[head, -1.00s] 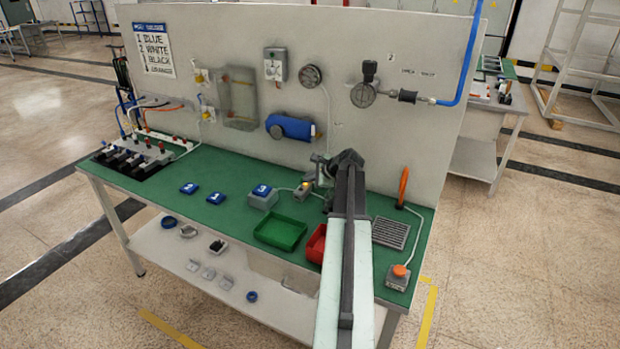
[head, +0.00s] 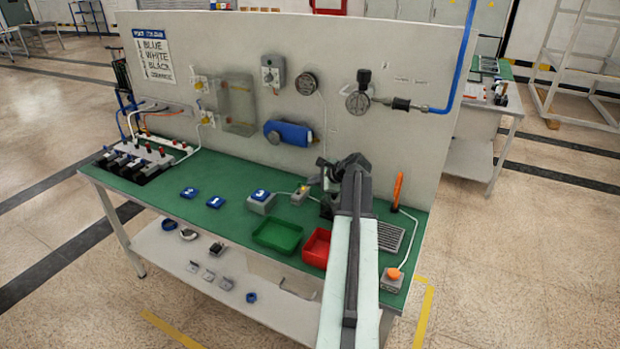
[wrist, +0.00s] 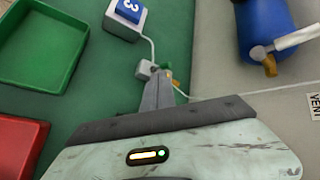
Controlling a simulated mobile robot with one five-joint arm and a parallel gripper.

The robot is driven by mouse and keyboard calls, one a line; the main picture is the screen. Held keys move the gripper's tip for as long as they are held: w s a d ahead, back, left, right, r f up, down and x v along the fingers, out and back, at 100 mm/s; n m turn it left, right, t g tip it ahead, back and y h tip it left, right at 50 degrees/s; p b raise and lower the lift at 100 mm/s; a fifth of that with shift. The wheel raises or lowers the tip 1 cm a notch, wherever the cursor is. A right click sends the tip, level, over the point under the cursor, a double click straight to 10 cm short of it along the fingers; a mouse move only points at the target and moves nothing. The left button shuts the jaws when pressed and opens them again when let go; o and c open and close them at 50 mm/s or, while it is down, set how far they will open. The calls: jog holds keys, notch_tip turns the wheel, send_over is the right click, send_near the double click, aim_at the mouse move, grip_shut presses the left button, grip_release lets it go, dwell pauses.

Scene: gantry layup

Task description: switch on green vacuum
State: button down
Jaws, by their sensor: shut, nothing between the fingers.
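No part in view reads clearly as a green vacuum. A small grey box (head: 300,196) with a yellowish top sits on the green bench top, on a cable right of the grey block marked 3 (head: 261,200). In the wrist view a small pale box (wrist: 147,69), with a green and an orange bit beside it, lies just beyond my fingertips and is partly hidden by them. My gripper (wrist: 160,78) is shut and empty; I cannot tell whether it touches these parts. In the head view my gripper (head: 323,170) is over the bench, right of the small box, partly hidden by my arm.
A green tray (head: 278,235) and a red tray (head: 317,247) stand at the bench front. A blue cylinder (head: 288,133) and gauges hang on the back panel (head: 220,55). An orange button box (head: 393,280) is at the right. Blue tags (head: 189,192) lie left.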

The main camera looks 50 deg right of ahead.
jog(key=p+v, duration=0.4)
jog(key=v, duration=0.3)
jog(key=shift+s+d+r, duration=0.15)
jog(key=shift+s+r, duration=0.05)
jog(key=shift+r, duration=0.25)
